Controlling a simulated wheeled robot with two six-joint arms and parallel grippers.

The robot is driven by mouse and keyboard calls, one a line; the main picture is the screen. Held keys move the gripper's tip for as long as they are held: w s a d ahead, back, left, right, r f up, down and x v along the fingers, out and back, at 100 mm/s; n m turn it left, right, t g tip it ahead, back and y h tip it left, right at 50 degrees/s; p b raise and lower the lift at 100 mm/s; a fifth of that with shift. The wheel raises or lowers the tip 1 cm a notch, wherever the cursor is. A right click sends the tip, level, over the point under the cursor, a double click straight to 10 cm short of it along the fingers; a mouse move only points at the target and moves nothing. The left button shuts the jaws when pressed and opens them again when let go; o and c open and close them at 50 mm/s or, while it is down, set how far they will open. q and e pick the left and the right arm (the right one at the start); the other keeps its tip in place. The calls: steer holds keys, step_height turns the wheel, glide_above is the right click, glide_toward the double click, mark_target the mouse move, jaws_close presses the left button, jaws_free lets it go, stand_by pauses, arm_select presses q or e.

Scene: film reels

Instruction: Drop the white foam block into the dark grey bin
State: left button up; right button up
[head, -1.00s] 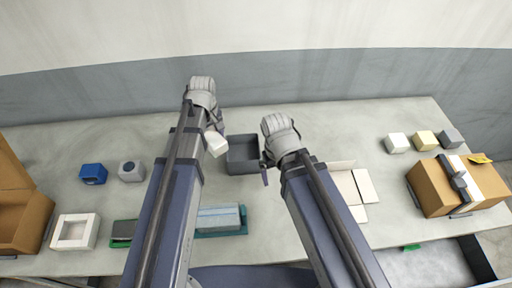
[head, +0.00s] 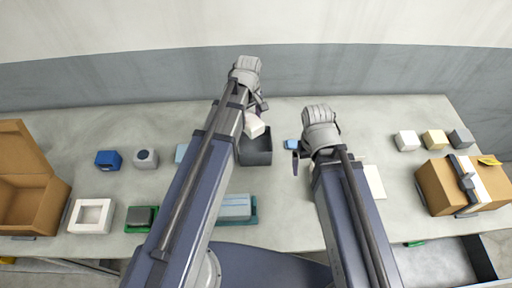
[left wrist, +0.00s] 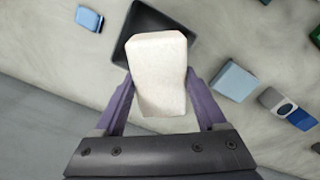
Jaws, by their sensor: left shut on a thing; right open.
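The white foam block (head: 254,125) is held in my left gripper (head: 262,112); in the left wrist view the block (left wrist: 158,75) sits between the two purple fingers. The dark grey bin (head: 257,156) stands on the table, its opening partly hidden by the block and my left arm. In the left wrist view the bin (left wrist: 128,22) shows behind the block's far end. The block looks to be above the bin's opening, overlapping it in both views. My right gripper (head: 301,158) is open and empty, right of the bin.
A small blue block (head: 292,144) lies between the bin and my right gripper. Blue (head: 108,160) and grey (head: 145,158) blocks stand at the left near an open carton (head: 22,205).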

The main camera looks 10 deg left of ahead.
arm_select(q)
steer(key=shift+f+b, duration=1.55)
steer(key=shift+f, duration=0.45)
steer(key=shift+r, duration=0.1)
steer(key=o, duration=1.3)
steer(key=shift+c, duration=0.2)
step_height(320, 180, up, 8)
steer(key=p, duration=0.8)
steer(key=shift+f, duration=0.2)
